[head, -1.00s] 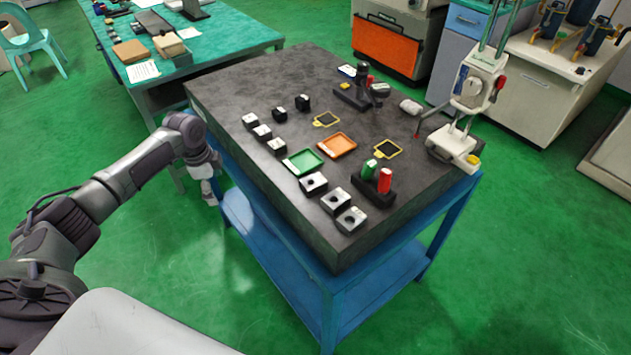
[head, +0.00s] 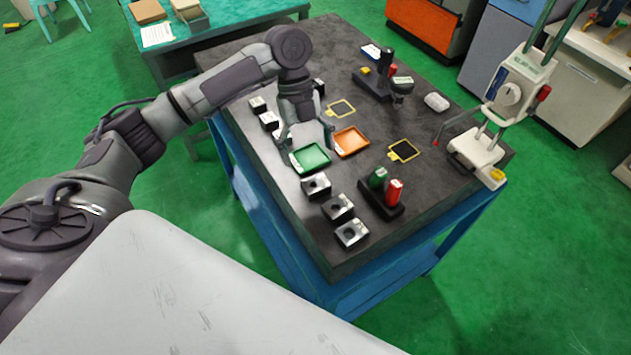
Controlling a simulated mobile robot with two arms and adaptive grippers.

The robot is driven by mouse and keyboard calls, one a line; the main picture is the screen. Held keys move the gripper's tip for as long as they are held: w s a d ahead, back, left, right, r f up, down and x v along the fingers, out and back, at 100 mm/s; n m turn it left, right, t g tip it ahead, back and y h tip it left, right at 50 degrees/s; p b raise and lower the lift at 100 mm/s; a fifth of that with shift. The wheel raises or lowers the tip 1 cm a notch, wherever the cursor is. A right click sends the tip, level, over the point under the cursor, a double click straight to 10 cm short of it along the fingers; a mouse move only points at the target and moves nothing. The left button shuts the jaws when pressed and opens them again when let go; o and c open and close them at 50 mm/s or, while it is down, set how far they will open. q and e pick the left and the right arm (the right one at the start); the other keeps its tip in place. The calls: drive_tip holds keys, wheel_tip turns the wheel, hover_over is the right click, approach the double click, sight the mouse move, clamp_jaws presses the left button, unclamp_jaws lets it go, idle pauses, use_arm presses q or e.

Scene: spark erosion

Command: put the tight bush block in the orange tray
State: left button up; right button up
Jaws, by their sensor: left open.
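The orange tray (head: 352,142) lies on the dark table top, right of the green tray (head: 318,158). Three metal blocks with round holes, the front one (head: 351,235), middle one (head: 338,208) and rear one (head: 316,187), stand in a row in front of the green tray. I cannot tell which block is the tight one. My left gripper (head: 309,148) is open, pointing down above the rear of the green tray, with its right finger near the orange tray's left edge. Nothing shows between its fingers. My right gripper is out of view.
A black stand (head: 382,204) holds green and red plugs. Small pale-topped blocks (head: 268,120) stand left of my gripper, and a black block (head: 319,86) shows behind it. Yellow-framed pads (head: 404,151) lie on the table. A white stand device (head: 480,146) is at the right.

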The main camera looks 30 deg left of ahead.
sight(317, 186)
use_arm(q)
drive_tip(key=shift+w+d+f, duration=0.1)
drive_tip(key=shift+d+f, duration=0.15)
drive_tip(key=shift+f, duration=0.35)
drive_tip(key=shift+w+d+f, duration=0.1)
drive_tip(key=shift+d+f, duration=0.1)
drive_tip(key=shift+f, duration=0.35)
drive_tip(key=shift+p+x, duration=1)
drive_tip(key=shift+x, duration=0.05)
drive_tip(key=p+x, duration=0.1)
drive_tip(key=x, duration=0.1)
drive_tip(key=shift+s+a+f, duration=0.1)
drive_tip(key=shift+s+f, duration=0.1)
drive_tip(key=shift+f, duration=0.6)
drive_tip(key=shift+c, duration=1.3)
drive_tip(key=c, duration=1.1)
clamp_jaws()
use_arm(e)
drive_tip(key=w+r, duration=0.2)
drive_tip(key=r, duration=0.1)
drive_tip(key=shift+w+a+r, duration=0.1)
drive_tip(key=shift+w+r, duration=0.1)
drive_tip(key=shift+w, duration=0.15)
use_arm(q)
drive_tip(key=shift+r, duration=0.1)
